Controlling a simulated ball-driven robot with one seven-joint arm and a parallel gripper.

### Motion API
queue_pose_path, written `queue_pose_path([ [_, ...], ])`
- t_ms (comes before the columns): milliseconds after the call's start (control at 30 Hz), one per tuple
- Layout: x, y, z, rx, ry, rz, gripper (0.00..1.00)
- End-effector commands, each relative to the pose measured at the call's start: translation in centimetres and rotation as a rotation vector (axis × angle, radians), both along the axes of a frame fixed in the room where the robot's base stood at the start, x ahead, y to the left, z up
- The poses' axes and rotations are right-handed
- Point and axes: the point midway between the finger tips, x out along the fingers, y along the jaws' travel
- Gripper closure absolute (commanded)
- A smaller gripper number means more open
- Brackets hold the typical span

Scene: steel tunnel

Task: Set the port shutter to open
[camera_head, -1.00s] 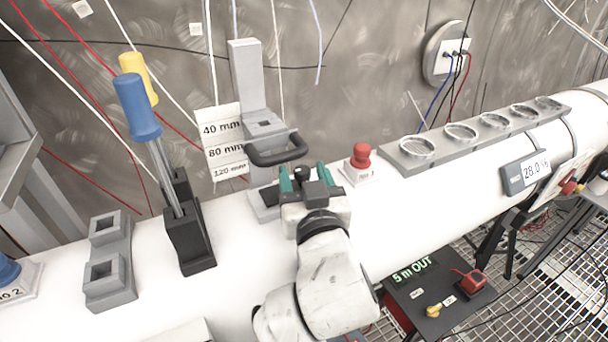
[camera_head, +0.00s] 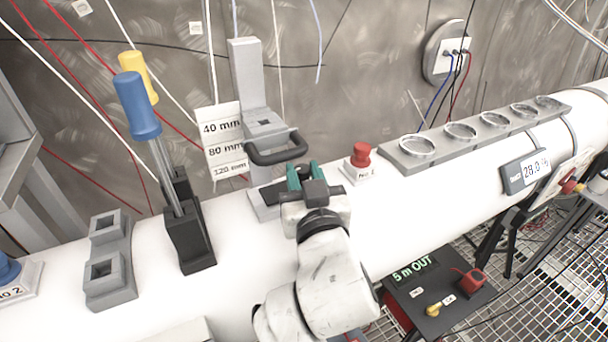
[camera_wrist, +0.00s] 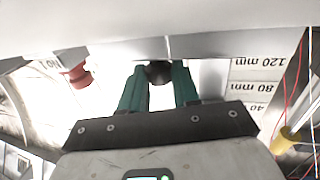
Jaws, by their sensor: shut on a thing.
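My gripper (camera_head: 304,172) is over the white tube beside the foot of a grey upright post (camera_head: 246,75). Its green fingers are shut on a small dark round knob (camera_wrist: 158,72), seen between the fingertips in the wrist view. In the head view, the fingers and gripper body hide most of the knob. No part is labelled as the port shutter, and I cannot tell its position. A grey base plate (camera_head: 266,205) shows just left of the fingers.
A black loop handle (camera_head: 278,152) on the post stands close behind the fingers. A red knob (camera_head: 361,155) is to the right. A 40/80/120 mm scale (camera_head: 222,140), blue-handled lever (camera_head: 136,105) and yellow-handled lever (camera_head: 138,72) are left. A row of round ports (camera_head: 460,132) lies farther right.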

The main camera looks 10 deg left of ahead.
Motion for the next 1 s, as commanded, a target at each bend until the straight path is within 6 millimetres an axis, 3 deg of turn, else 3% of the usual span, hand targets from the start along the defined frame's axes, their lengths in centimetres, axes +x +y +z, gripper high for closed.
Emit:
queue_pose_path([
  [300, 2.4, -3.5, 0.1, 0.000, 0.001, -0.003, 1.00],
  [600, 2.6, -3.8, 0.0, 0.000, -0.001, -0.004, 1.00],
  [633, 2.6, -3.9, 0.0, 0.000, -0.001, -0.004, 0.67],
  [867, 2.5, -3.8, 0.0, 0.000, 0.000, -0.003, 0.45],
  [1000, 2.5, -3.7, 0.0, 0.000, 0.000, -0.002, 0.44],
])
